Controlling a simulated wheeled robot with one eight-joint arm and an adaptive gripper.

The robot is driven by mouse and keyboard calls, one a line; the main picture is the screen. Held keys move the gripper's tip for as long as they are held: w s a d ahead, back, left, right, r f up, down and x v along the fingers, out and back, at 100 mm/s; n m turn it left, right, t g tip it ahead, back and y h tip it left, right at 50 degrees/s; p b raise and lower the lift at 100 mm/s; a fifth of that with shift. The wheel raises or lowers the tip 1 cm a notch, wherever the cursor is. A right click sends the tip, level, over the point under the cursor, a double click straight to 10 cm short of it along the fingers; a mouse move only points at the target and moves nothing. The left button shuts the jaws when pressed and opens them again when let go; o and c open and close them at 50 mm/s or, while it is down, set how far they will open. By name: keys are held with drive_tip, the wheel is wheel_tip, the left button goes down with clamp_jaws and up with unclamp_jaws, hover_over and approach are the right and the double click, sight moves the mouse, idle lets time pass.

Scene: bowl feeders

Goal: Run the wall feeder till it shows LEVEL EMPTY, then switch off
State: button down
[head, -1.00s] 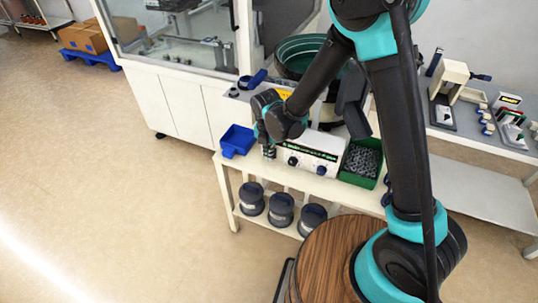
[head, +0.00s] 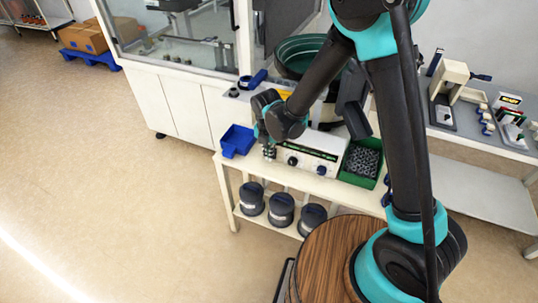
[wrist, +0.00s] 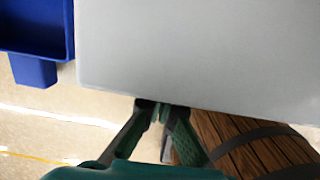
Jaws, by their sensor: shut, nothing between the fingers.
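The feeder's green bowl (head: 302,46) stands at the back of the white table. Its white control box (head: 318,158) is in front, with a green strip along the top and dark knobs on the front face. The strip's lettering is too small to read. My gripper (head: 269,155) is shut and empty at the left end of the box front, hiding that part. In the wrist view my shut fingertips (wrist: 163,106) lie at the edge of a plain pale surface (wrist: 200,55). I cannot tell whether they touch it.
A blue bin (head: 237,140) sits left of my gripper and also shows in the wrist view (wrist: 35,35). A green bin of parts (head: 357,181) is right of the box. Several dark-lidded tubs (head: 281,211) stand on the lower shelf.

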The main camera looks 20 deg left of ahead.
drive_tip(key=shift+w+r, duration=0.15)
drive_tip(key=shift+w, duration=0.25)
drive_tip(key=shift+r, duration=0.7)
drive_tip(key=s, duration=0.1)
drive_tip(key=s+r, duration=0.1)
drive_tip(key=s, duration=0.2)
drive_tip(key=shift+s+a+r, duration=0.15)
drive_tip(key=shift+a+r, duration=0.05)
drive_tip(key=shift+r, duration=0.1)
wheel_tip(320, 180, up, 10)
drive_tip(key=w, duration=0.1)
drive_tip(key=shift+f, duration=0.15)
drive_tip(key=shift+w+d, duration=0.15)
